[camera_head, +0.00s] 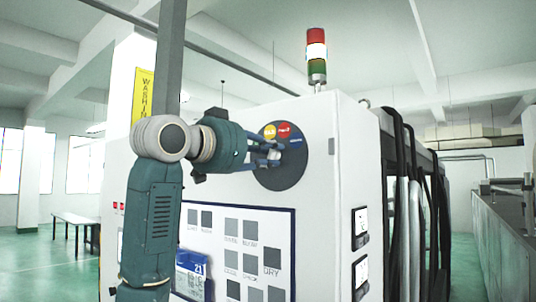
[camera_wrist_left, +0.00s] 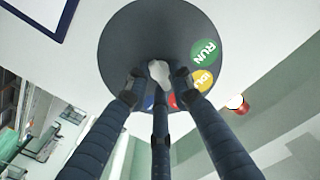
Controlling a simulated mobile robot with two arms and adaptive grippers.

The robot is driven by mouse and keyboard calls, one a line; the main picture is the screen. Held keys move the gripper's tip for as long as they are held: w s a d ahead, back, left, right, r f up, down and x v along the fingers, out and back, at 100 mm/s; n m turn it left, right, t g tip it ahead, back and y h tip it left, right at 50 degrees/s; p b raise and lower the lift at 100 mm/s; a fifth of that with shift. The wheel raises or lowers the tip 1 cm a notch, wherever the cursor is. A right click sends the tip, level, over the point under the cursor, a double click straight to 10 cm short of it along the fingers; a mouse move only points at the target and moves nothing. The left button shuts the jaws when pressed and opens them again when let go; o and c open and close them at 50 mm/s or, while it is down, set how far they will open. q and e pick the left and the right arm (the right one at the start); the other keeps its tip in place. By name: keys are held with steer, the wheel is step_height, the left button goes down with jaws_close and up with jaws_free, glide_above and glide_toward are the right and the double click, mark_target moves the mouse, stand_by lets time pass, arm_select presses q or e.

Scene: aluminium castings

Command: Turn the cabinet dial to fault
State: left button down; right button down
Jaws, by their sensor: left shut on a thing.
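The dial has a dark round plate (camera_head: 283,174) on the white cabinet's front (camera_head: 322,150). A yellow label (camera_head: 270,131), a red label (camera_head: 284,130) and a blue label (camera_head: 295,141) sit along its upper edge; their small text is hard to read. In the left wrist view the plate (camera_wrist_left: 140,40) also shows a green RUN label (camera_wrist_left: 205,52). My left gripper (camera_head: 268,155) has its fingers shut around the pale knob (camera_wrist_left: 159,71) at the plate's middle. The fingers partly cover the red and blue labels in that view. Where the knob points, I cannot tell. My right gripper is not in view.
A signal tower (camera_head: 317,55) stands on top of the cabinet. A panel of grey squares (camera_head: 231,245) with a blue box (camera_head: 192,275) lies below the dial. Dark hoses (camera_head: 400,190) run down the cabinet's right side. A table (camera_head: 75,220) stands far left.

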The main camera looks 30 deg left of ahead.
arm_select(q)
steer(key=shift+d+f, duration=0.1)
steer(key=shift+f, duration=0.05)
steer(key=c, duration=1.7)
jaws_free()
steer(key=shift+d, duration=0.1)
steer(key=s, duration=0.8)
steer(key=s+a, duration=0.1)
steer(key=s, duration=0.3)
